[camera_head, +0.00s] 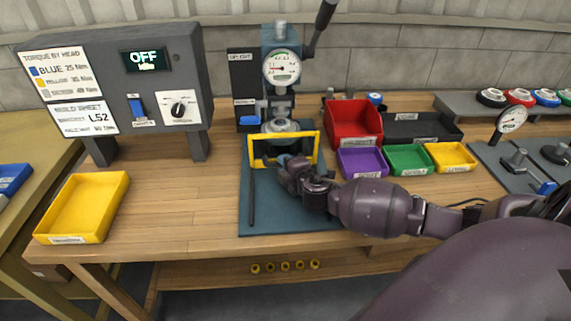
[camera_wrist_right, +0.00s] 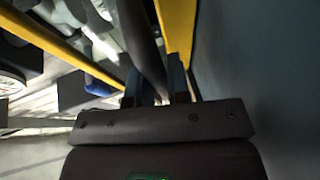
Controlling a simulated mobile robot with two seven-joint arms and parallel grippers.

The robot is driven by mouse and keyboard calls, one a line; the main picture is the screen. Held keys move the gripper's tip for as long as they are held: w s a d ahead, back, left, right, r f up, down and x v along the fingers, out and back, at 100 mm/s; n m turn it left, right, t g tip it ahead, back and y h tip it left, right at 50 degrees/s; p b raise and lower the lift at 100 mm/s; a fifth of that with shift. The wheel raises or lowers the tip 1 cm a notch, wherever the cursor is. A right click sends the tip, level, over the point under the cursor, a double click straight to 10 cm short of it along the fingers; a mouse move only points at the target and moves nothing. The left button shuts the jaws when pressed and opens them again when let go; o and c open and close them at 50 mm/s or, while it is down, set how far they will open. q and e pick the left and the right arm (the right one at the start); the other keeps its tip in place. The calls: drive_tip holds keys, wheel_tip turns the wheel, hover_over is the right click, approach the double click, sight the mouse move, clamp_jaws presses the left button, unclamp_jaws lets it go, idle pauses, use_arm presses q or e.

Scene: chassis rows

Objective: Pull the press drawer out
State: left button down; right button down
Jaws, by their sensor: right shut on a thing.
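The press (camera_head: 281,75) stands at the back of the wooden bench, with a round gauge and a lever. A yellow rectangular frame (camera_head: 318,148) stands at its front, above a blue base plate. My right gripper (camera_head: 280,161) is at the front of the press, by the frame's opening. In the right wrist view, its two fingers (camera_wrist_right: 158,90) are shut on a dark bar (camera_wrist_right: 143,40) beside a yellow edge (camera_wrist_right: 178,28). I cannot tell for sure whether this bar is the drawer's handle. The drawer itself is mostly hidden behind the gripper. My left gripper is not in view.
A thin dark rod (camera_head: 251,200) lies along the left of the blue plate (camera_head: 290,222). Red (camera_head: 354,124), purple (camera_head: 362,162), green (camera_head: 408,159) and yellow (camera_head: 450,157) bins stand right of the press. A yellow tray (camera_head: 84,207) is at left. The plate's front is clear.

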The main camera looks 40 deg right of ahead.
drive_tip(key=shift+s+a, duration=0.3)
drive_tip(key=shift+s, duration=0.25)
drive_tip(key=s+a, duration=0.1)
drive_tip(key=s+p, duration=0.1)
drive_tip(key=s+a+p, duration=0.1)
drive_tip(key=s, duration=0.1)
drive_tip(key=shift+a+r, duration=0.15)
drive_tip(key=shift+a, duration=0.15)
drive_tip(key=s+a, duration=0.2)
drive_tip(key=s, duration=0.1)
drive_tip(key=s+a+p, duration=0.1)
drive_tip(key=s+a, duration=0.1)
drive_tip(key=s, duration=0.2)
drive_tip(key=s+a+p, duration=0.1)
drive_tip(key=s+a, duration=0.1)
drive_tip(key=s, duration=0.1)
drive_tip(key=shift+s+a, duration=0.25)
drive_tip(key=shift+s, duration=0.15)
drive_tip(key=shift+s+a, duration=0.2)
drive_tip(key=shift+s, duration=0.15)
drive_tip(key=c, duration=1.1)
unclamp_jaws()
